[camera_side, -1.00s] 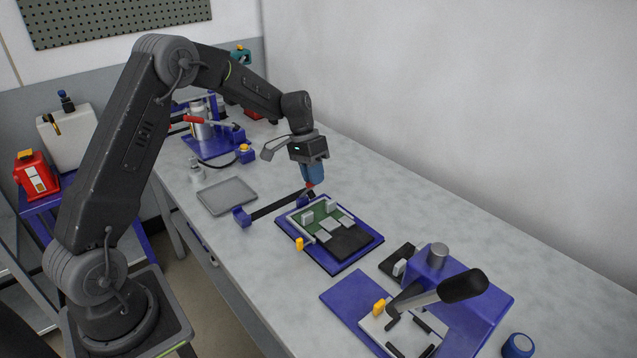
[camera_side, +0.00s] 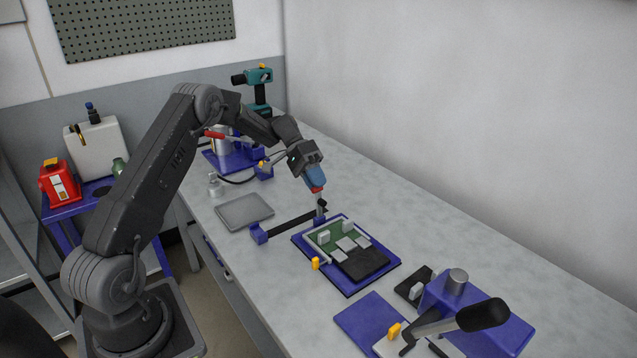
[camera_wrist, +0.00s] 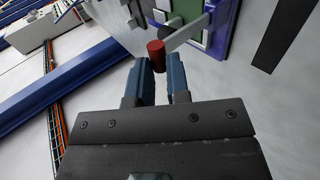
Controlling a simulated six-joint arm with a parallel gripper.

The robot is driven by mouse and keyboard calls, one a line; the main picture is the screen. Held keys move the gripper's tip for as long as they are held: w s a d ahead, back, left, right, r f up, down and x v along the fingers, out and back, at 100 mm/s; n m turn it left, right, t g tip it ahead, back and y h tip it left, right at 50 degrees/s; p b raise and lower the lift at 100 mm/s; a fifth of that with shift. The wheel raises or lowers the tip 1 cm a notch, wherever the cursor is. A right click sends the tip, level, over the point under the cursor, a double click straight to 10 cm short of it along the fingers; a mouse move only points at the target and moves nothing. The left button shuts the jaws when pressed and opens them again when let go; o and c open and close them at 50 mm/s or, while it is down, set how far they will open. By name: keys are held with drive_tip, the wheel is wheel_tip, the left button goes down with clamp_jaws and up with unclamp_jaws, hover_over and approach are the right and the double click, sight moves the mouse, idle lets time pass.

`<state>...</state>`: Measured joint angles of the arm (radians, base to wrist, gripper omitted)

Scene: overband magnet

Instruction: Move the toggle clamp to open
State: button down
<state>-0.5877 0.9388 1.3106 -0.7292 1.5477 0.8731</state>
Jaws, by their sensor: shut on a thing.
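The toggle clamp (camera_side: 321,205) stands at the back left corner of the blue board fixture in the side view. Its grey lever stands roughly upright above a small blue block. The red grip (camera_side: 317,190) at the lever's top is at my blue fingertips. My gripper (camera_side: 316,184) is tilted and shut on this grip. In the wrist view the red grip (camera_wrist: 156,50) shows at the tips of my fingers (camera_wrist: 162,72), with the light lever bar (camera_wrist: 187,32) running up and right. Part of the grip is hidden by the fingers.
The board fixture (camera_side: 302,240) is close in front. A black bar (camera_side: 290,225) and a grey tray (camera_side: 245,210) lie to the left. A press with a black handle (camera_side: 484,315) stands at the front right. The bench along the wall (camera_side: 430,220) is clear.

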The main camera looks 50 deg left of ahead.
drive_tip(key=shift+s+a+f, duration=0.1)
drive_tip(key=shift+a+f, duration=0.05)
drive_tip(key=shift+f, duration=0.2)
drive_tip(key=c, duration=1.1)
unclamp_jaws()
drive_tip(key=shift+r, duration=0.1)
drive_tip(key=shift+r, duration=0.1)
drive_tip(key=v, duration=1.3)
drive_tip(key=shift+a, duration=0.35)
drive_tip(key=shift+r, duration=0.15)
drive_tip(key=shift+d+r, duration=0.1)
